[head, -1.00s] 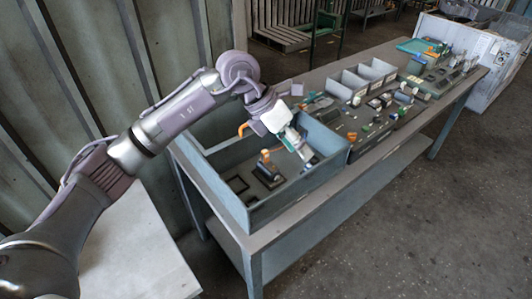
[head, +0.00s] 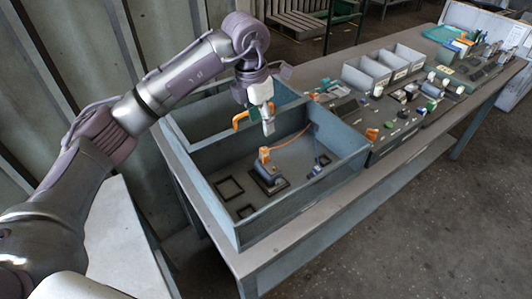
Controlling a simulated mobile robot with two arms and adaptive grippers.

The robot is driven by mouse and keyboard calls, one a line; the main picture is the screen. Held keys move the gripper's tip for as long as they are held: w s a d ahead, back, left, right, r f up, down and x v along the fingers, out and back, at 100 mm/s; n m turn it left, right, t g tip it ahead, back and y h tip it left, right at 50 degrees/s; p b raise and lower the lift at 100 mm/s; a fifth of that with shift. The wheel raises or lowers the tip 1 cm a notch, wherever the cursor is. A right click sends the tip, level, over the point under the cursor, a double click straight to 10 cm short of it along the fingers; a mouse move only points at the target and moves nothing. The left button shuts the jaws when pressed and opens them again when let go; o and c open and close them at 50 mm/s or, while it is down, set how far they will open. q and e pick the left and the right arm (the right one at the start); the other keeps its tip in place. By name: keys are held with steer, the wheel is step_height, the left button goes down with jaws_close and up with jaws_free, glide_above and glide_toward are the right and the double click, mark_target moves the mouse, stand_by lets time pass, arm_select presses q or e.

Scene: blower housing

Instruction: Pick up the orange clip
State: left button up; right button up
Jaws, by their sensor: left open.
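My left gripper (head: 268,127) hangs with its fingers pointing down over the grey-blue open box (head: 337,172) on the workbench, and nothing shows between its fingers. A bright orange C-shaped piece (head: 240,118) sits by the box's inner divider, just left of the gripper and apart from it in the picture. It may be the orange clip. Another small orange piece (head: 371,134) lies to the right of the box. My right gripper is out of view.
Grey bins (head: 366,75) and many small parts stand farther right on the workbench (head: 395,158). The box walls stand up around the gripper.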

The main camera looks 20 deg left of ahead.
mark_target(264, 149)
arm_select(q)
steer(key=f, duration=0.3)
steer(key=f+p, duration=0.1)
steer(key=f, duration=0.1)
steer(key=shift+d+f, duration=0.25)
steer(key=shift+w+f, duration=0.15)
steer(key=shift+f, duration=0.15)
steer(key=shift+f+p, duration=0.3)
steer(key=shift+p, duration=0.05)
step_height(264, 149, down, 3)
steer(key=shift+f+p, duration=0.2)
steer(key=shift+p, duration=0.8)
steer(key=shift+w+f, duration=0.2)
steer(key=shift+f, duration=0.5)
steer(key=c, duration=0.9)
